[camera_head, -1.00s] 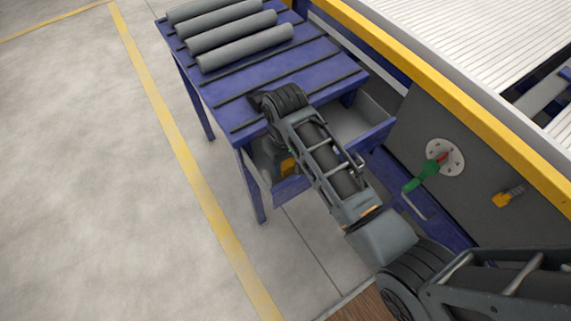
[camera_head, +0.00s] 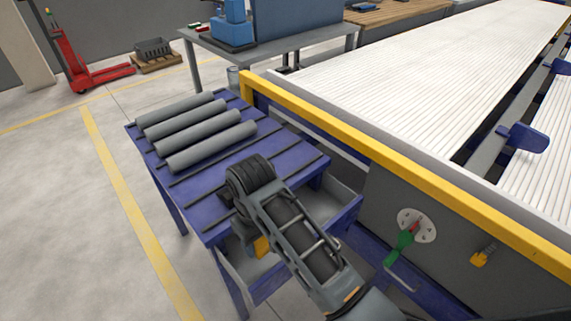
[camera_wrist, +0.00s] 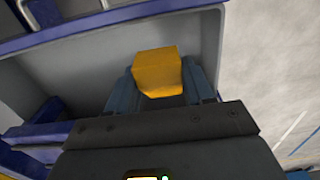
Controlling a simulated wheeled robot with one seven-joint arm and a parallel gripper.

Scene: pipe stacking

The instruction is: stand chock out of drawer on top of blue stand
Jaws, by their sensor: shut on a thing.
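The chock is a yellow block (camera_wrist: 158,72), held between the two fingers of my gripper (camera_wrist: 160,88) in the wrist view. In the head view the chock (camera_head: 262,246) shows partly behind my wrist, beside the near edge of the blue stand (camera_head: 212,208). My gripper is shut on the chock; its fingertips are mostly hidden by my arm in the head view. The drawer (camera_head: 346,212) is open under the stand top. Its grey inside (camera_wrist: 85,65) lies behind the chock in the wrist view. I cannot tell how far the chock is above the drawer floor.
Several grey pipes (camera_head: 212,147) lie on the far part of the stand top; its near part has bare dark strips. A conveyor with a yellow rail (camera_head: 420,190) and a green-handled switch (camera_head: 402,246) stands at the right. Open floor (camera_head: 60,220) is at the left.

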